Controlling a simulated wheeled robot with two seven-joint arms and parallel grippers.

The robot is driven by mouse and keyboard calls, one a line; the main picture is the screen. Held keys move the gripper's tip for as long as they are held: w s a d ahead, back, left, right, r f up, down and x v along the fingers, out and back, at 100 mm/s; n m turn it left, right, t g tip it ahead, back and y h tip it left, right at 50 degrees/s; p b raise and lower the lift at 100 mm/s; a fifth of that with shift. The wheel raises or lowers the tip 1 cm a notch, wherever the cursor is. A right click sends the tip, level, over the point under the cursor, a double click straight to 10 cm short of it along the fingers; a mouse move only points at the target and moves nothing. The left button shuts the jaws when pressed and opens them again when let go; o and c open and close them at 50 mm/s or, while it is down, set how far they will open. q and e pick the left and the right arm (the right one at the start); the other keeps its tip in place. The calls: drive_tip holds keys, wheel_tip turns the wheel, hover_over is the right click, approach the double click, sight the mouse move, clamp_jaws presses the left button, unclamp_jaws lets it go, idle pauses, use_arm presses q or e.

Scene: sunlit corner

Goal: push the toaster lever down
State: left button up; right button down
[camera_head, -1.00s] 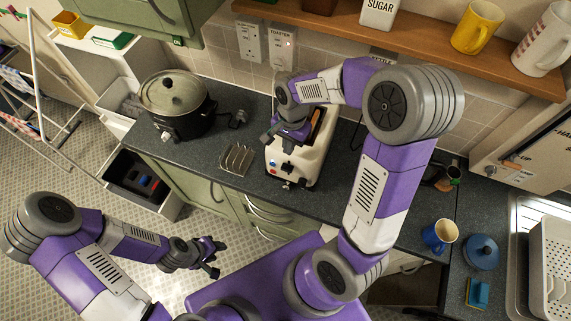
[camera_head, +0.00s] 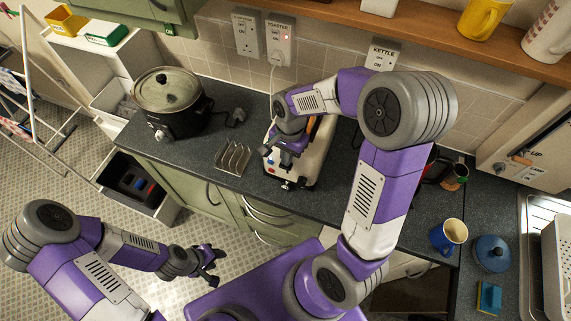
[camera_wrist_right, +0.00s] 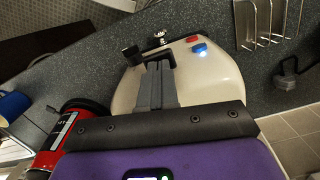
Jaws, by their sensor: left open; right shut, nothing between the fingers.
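The cream toaster (camera_head: 315,160) stands on the dark worktop; in the right wrist view its cream end (camera_wrist_right: 205,65) shows a red button and a lit blue button. A black block, apparently the lever (camera_wrist_right: 132,53), sticks out there beside my fingertips; I cannot tell whether they touch it. My right gripper (camera_head: 281,158) is shut and empty, over the toaster's front left part; its fingers show in the right wrist view (camera_wrist_right: 157,62). My arm hides much of the toaster's top. My left gripper (camera_head: 212,262) is open and empty, low over the floor, away from the worktop.
A metal toast rack (camera_head: 233,158) stands just left of the toaster, and a slow cooker (camera_head: 172,103) farther left. A red kettle (camera_wrist_right: 68,132) is on the toaster's other side. A blue mug (camera_head: 447,236) and blue pot (camera_head: 491,253) stand at right.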

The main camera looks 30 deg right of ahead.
drive_tip(key=shift+f, duration=0.1)
drive_tip(key=f+b, duration=0.1)
drive_tip(key=d+f+b, duration=0.1)
drive_tip(key=f, duration=0.1)
drive_tip(key=w+d+f+b, duration=0.1)
drive_tip(key=shift+w+f+b, duration=0.1)
drive_tip(key=shift+f+b, duration=0.1)
drive_tip(key=shift+b, duration=0.2)
idle(0.4)
drive_tip(key=shift+d, duration=0.1)
drive_tip(key=shift+r, duration=0.2)
drive_tip(key=r+p, duration=0.4)
drive_tip(key=a+r+p, duration=0.1)
drive_tip(key=r+p, duration=0.1)
drive_tip(key=shift+s, duration=0.25)
drive_tip(key=shift+s+a+r+p, duration=0.15)
drive_tip(key=shift+a+r+p, duration=0.05)
drive_tip(key=shift+r+p, duration=0.25)
